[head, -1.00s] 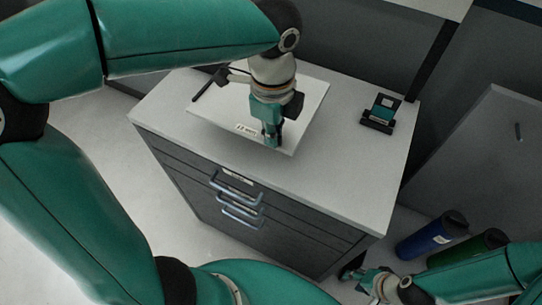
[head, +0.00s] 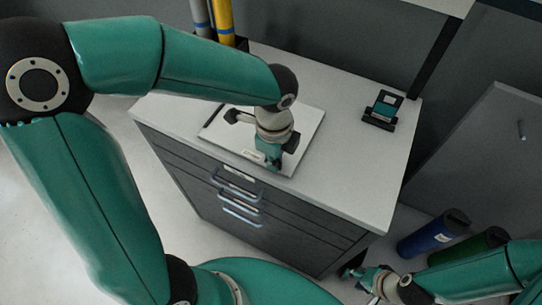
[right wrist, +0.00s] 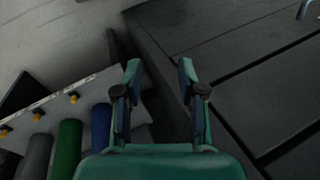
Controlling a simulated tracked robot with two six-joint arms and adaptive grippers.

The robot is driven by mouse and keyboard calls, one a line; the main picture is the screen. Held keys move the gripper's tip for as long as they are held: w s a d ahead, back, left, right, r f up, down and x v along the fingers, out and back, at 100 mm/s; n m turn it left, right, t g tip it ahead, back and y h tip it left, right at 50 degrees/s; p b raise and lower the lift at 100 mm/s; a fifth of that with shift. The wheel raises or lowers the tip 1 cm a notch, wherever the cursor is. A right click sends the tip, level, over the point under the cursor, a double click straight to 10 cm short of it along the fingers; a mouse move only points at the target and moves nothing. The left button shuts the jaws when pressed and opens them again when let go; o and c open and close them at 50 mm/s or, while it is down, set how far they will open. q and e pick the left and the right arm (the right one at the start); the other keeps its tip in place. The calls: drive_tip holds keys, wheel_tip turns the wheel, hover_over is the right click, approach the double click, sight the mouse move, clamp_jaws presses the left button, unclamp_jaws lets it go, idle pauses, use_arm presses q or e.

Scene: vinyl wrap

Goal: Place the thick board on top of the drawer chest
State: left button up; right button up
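The thick board (head: 222,130) is a white slab with a small label near its front edge. It lies flat on or just above the light grey top of the drawer chest (head: 370,185); a small gap cannot be ruled out. My left gripper (head: 270,165) is at the board's front edge and appears shut on it, its fingertips partly hidden. My right gripper (head: 352,273) is low beside the chest's front right corner. In the right wrist view my right gripper (right wrist: 160,75) is open and empty, next to the dark chest side.
A small black and teal device (head: 382,110) stands at the chest top's back right. Blue (head: 432,235) and green (head: 468,247) rolls lie at the lower right. A yellow roll (head: 223,18) stands behind the chest. The chest top's right half is mostly clear.

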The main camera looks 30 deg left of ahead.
use_arm(q)
drive_tip(key=o, duration=0.5)
drive_tip(key=shift+c, duration=0.2)
drive_tip(key=shift+r, duration=0.15)
wheel_tip(320, 180, up, 12)
drive_tip(key=shift+s+p, duration=0.15)
drive_tip(key=shift+p, duration=0.25)
